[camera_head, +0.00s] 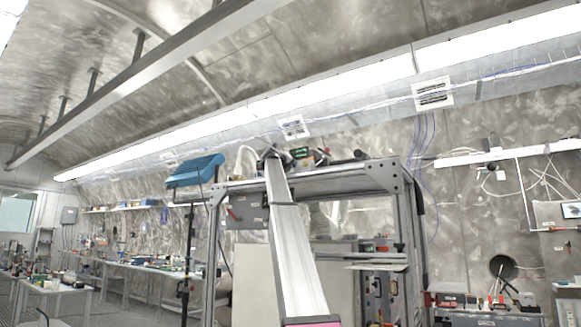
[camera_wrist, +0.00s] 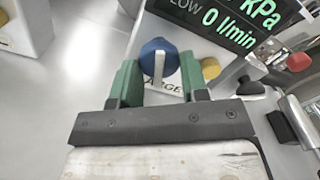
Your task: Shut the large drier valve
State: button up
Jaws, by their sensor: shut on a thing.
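The large drier valve shows in the wrist view as a round blue knob (camera_wrist: 158,48) with a pale upright bar on its near side. Lettering below it reads "ARGE", its first letter hidden. My gripper (camera_wrist: 159,76) has a green finger on each side of the knob and is shut on it. The bar's exact turn is hard to judge. In the head view my arm reaches up to the top of a metal frame (camera_head: 345,183), where my gripper (camera_head: 272,153) is small and the valve cannot be made out.
A display (camera_wrist: 235,20) reading "0 l/min" stands close to the right of the valve. A yellow knob (camera_wrist: 210,68) and a red knob (camera_wrist: 298,61) are farther right. A blue device (camera_head: 195,171) on a stand is left of the frame. Benches (camera_head: 130,262) line the left wall.

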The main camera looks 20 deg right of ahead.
jog(key=m, duration=0.4)
dwell(0.3)
jog(key=o, duration=0.9)
jog(key=shift+a, duration=0.1)
jog(key=shift+o, duration=0.2)
jog(key=v, duration=1)
jog(key=shift+s+a, duration=0.25)
jog(key=shift+a, duration=0.05)
